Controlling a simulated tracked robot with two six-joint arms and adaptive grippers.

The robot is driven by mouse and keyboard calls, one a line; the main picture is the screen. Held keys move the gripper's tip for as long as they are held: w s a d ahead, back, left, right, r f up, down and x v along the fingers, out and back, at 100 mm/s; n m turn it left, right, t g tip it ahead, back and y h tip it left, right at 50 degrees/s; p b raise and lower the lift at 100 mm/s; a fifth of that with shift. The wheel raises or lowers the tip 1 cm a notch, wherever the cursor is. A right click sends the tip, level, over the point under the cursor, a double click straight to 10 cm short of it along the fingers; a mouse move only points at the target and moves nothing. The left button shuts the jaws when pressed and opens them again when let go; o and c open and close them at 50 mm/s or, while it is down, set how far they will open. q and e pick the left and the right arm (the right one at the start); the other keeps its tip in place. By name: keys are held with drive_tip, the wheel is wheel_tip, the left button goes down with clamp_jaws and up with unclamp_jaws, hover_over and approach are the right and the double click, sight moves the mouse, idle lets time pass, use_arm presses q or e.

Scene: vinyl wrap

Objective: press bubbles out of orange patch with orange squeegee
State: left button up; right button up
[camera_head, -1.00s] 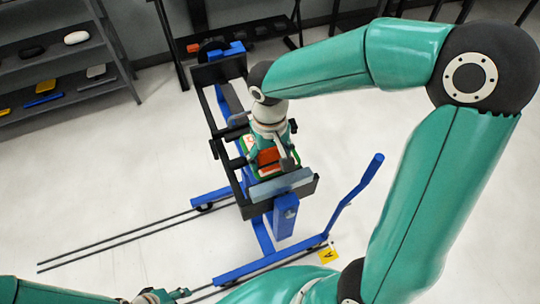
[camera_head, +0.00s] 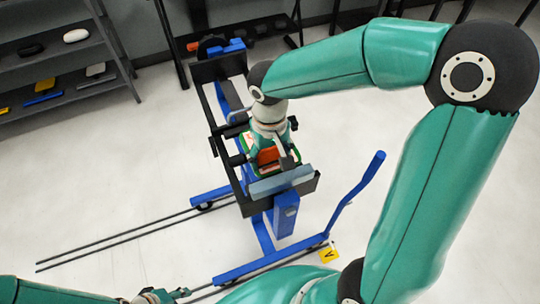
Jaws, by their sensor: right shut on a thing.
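The orange squeegee (camera_head: 268,156) is in my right gripper (camera_head: 270,148), which is shut on it over the black frame of a blue stand. Under the squeegee lies a small panel (camera_head: 252,170) with a green edge and white and red-orange parts. The gripper and squeegee hide most of the panel, so I cannot tell the orange patch or any bubbles apart. I cannot tell whether the squeegee touches the surface. My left gripper (camera_head: 178,293) is at the bottom left, low and far from the stand; its fingers are too small to judge.
Dark rails (camera_head: 120,243) run along the floor. A dark shelf (camera_head: 60,75) with several items stands at the left.

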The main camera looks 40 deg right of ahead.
drive_tip(key=shift+w+d, duration=0.25)
drive_tip(key=shift+w, duration=0.8)
drive_tip(key=shift+w+d+f+p, duration=0.1)
drive_tip(key=shift+w+d+p, duration=0.1)
drive_tip(key=shift+w, duration=0.35)
drive_tip(key=shift+w+d+p, duration=0.1)
drive_tip(key=shift+w+p, duration=0.05)
drive_tip(key=shift+w, duration=0.35)
drive_tip(key=shift+w+d+p, duration=0.25)
drive_tip(key=shift+w+p, duration=0.15)
drive_tip(key=shift+w, duration=0.65)
drive_tip(key=shift+w, duration=0.15)
drive_tip(key=shift+w+d+p, duration=0.25)
drive_tip(key=shift+w+p, duration=0.1)
drive_tip(key=shift+w, duration=0.55)
